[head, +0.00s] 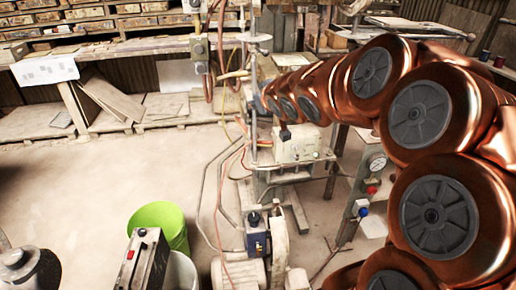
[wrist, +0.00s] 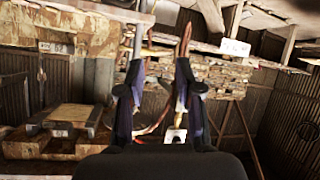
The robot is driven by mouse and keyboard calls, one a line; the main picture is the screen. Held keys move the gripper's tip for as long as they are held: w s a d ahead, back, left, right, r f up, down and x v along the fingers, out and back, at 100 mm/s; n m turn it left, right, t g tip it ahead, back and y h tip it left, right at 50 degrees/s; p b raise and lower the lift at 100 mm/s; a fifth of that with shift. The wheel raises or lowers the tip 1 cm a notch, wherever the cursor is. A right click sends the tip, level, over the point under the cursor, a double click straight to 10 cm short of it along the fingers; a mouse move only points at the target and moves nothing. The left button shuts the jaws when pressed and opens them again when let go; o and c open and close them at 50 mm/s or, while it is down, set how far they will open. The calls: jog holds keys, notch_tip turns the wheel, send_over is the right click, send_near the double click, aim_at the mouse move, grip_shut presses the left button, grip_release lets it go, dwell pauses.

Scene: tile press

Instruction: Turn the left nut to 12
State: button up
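The press-like machine (head: 297,146) stands in the middle of the head view, with a pale control box, hoses and an upright post. I cannot make out the left nut or any number scale in either view. My copper-coloured arm reaches from the right to the machine's post in the head view, and its far end is too small to read there. In the wrist view my gripper (wrist: 160,75) shows two dark fingers standing apart with a gap between them. Nothing is clearly held; a hose or cable and wooden shelving show behind the gap.
A green bucket (head: 160,222) and a grey box with a red switch (head: 143,262) stand at the lower left. A gauge panel (head: 368,180) stands right of the machine. Hoses lie on the floor. Shelves of tiles (head: 95,22) line the back; the left floor is clear.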

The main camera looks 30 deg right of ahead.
jog(key=s+a+f+g, duration=0.4)
jog(key=s+a+f, duration=0.2)
jog(key=s, duration=0.3)
jog(key=shift+s+a+f+m+g, duration=0.3)
jog(key=shift+f, duration=0.45)
